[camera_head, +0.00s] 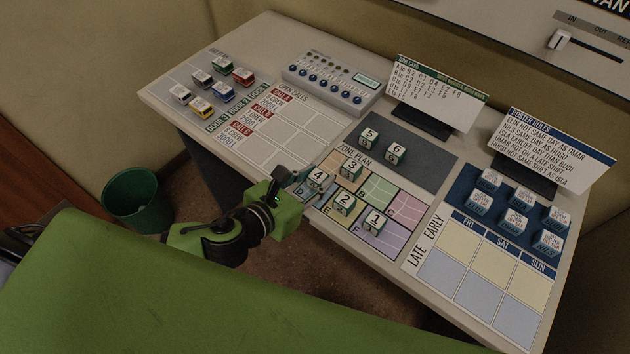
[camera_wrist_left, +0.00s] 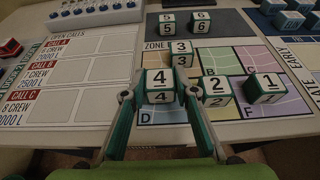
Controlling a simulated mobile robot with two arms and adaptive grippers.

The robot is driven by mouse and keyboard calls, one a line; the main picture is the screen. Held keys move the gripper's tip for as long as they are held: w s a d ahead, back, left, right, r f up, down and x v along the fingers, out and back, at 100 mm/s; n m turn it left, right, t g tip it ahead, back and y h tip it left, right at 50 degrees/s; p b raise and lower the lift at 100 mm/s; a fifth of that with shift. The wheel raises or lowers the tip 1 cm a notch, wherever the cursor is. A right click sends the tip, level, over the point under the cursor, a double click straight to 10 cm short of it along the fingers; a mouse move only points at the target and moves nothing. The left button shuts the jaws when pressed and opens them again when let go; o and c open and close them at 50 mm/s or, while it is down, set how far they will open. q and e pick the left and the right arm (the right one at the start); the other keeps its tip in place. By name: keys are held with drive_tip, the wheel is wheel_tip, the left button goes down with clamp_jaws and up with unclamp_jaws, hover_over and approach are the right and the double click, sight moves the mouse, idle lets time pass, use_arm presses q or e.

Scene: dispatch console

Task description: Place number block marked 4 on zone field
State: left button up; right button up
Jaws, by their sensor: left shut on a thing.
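The number block marked 4 (camera_head: 318,177) is a white cube with dark green edges. It is between the fingers of my left gripper (camera_head: 304,187), which is shut on it. It also shows in the left wrist view (camera_wrist_left: 160,82), upright over the blue D field at the front left of the zone plan (camera_head: 355,154). I cannot tell whether its underside touches the board. Block 3 (camera_head: 351,167) is behind it on the orange field. Block 2 (camera_head: 343,203) is on the yellow E field and block 1 (camera_head: 375,219) on the purple F field. My right gripper is not in view.
Blocks 5 (camera_head: 370,138) and 6 (camera_head: 396,153) stand on the dark grey pad behind the plan. The zone card (camera_head: 433,92) stands behind that. The roster board (camera_head: 480,262) is on the right, the open calls sheet (camera_head: 290,125) on the left. The pale green field is bare.

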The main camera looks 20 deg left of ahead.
use_arm(q)
drive_tip(key=shift+f, duration=0.7)
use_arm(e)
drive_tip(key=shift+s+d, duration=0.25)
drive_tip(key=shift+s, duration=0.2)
use_arm(q)
drive_tip(key=shift+f, duration=0.2)
drive_tip(key=o, duration=0.9)
drive_tip(key=shift+o, duration=0.2)
drive_tip(key=shift+r, duration=0.1)
